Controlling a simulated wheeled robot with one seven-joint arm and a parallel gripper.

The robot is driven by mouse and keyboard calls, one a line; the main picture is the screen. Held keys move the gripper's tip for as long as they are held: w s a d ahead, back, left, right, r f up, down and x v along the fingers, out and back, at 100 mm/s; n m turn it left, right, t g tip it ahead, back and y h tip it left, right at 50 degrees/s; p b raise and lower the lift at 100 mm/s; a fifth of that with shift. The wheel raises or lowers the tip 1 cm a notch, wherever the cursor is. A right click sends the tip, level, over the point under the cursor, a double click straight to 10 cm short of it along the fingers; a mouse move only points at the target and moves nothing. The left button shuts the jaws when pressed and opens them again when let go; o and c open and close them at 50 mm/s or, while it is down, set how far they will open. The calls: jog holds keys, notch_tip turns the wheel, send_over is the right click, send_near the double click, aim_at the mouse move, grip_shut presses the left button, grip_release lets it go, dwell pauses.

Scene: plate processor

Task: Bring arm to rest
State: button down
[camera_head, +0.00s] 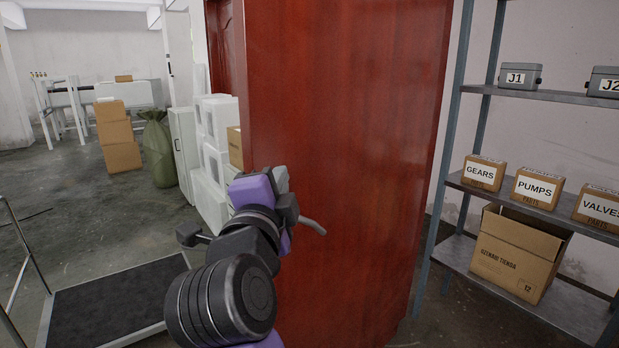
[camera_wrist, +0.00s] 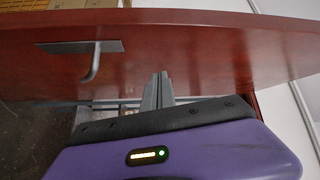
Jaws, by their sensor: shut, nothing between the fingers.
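My arm reaches forward from the bottom middle of the head view, in front of a red-brown door (camera_head: 350,150). In the wrist view my gripper (camera_wrist: 162,78) shows as grey fingers, shut and empty. The fingers point toward the door (camera_wrist: 210,45), and I cannot tell whether they touch it. The door's silver lever handle (camera_wrist: 93,65) is to the left of the fingers, apart from them. The handle also shows just right of my arm in the head view (camera_head: 313,226). The fingers are hidden behind my wrist in the head view.
A grey metal shelf (camera_head: 560,100) with boxes labelled GEARS (camera_head: 483,173), PUMPS (camera_head: 537,187) and VALVES stands at right. A flat black-topped cart (camera_head: 115,305) is at lower left. Stacked white boxes (camera_head: 217,135) stand behind the door. Open floor lies at left.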

jog(key=s+d+f+n+y+p, duration=0.1)
jog(key=s+d+f+n+y, duration=0.3)
jog(key=s+f+n, duration=0.45)
jog(key=s+d+f+n+y+p, duration=0.2)
jog(key=s+d+f+n+y, duration=0.15)
jog(key=s+f+n, duration=0.55)
jog(key=s+d+f+g+h+p, duration=0.1)
jog(key=s+d+f+h, duration=0.1)
jog(key=s+d, duration=0.4)
jog(key=s+d+f+g+h+p, duration=0.1)
jog(key=s+d, duration=0.5)
jog(key=s, duration=0.8)
jog(key=s+d+f+m+g+h+p, duration=0.1)
jog(key=s+d+f, duration=0.4)
jog(key=s, duration=0.5)
jog(key=shift+s+d+g+h+p, duration=0.15)
jog(key=shift+d+g+h+p, duration=0.55)
jog(key=shift+h, duration=0.25)
